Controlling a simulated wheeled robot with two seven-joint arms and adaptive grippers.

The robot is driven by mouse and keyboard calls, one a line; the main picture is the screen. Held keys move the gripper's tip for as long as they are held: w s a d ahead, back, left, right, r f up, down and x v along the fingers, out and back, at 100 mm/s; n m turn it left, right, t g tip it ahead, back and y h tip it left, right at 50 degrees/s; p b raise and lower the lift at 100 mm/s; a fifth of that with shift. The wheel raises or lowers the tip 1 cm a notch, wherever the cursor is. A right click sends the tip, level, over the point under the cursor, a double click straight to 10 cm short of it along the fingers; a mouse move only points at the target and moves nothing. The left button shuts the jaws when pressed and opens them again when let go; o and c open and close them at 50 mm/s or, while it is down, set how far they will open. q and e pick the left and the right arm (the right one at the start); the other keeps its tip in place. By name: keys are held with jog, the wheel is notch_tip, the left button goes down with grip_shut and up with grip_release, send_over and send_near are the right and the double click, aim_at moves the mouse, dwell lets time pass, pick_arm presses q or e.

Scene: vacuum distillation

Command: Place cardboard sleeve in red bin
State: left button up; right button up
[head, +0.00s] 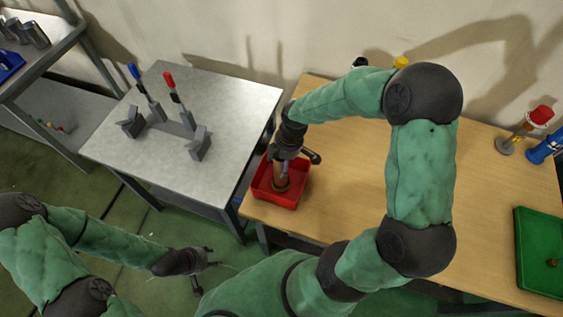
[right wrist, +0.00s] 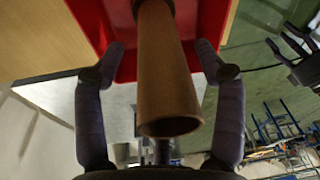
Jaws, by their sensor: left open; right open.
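The brown cardboard sleeve (head: 281,176) stands in the red bin (head: 262,192) at the left end of the wooden table. In the right wrist view the sleeve (right wrist: 168,85) is a hollow tube with its open end toward the camera, and the red bin (right wrist: 215,22) lies beyond it. My right gripper (right wrist: 160,52) is open, with one finger on each side of the sleeve and visible gaps between. In the head view this gripper (head: 294,160) is over the bin and partly hides the sleeve. My left gripper (head: 208,268) is open and empty, low over the floor.
A grey metal table (head: 205,105) with clamp-like fixtures and red and blue handles stands left of the wooden table (head: 345,185). A green tray (head: 536,245) and red-capped and blue items are at the far right. My right arm spans the wooden table, whose middle looks clear.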

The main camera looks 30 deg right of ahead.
jog(key=r, duration=0.3)
jog(key=d+r+p, duration=0.1)
jog(key=r, duration=0.7)
jog(key=shift+s+d+r+p, duration=0.1)
jog(key=shift+s+d+p, duration=0.2)
jog(key=shift+s+d, duration=0.05)
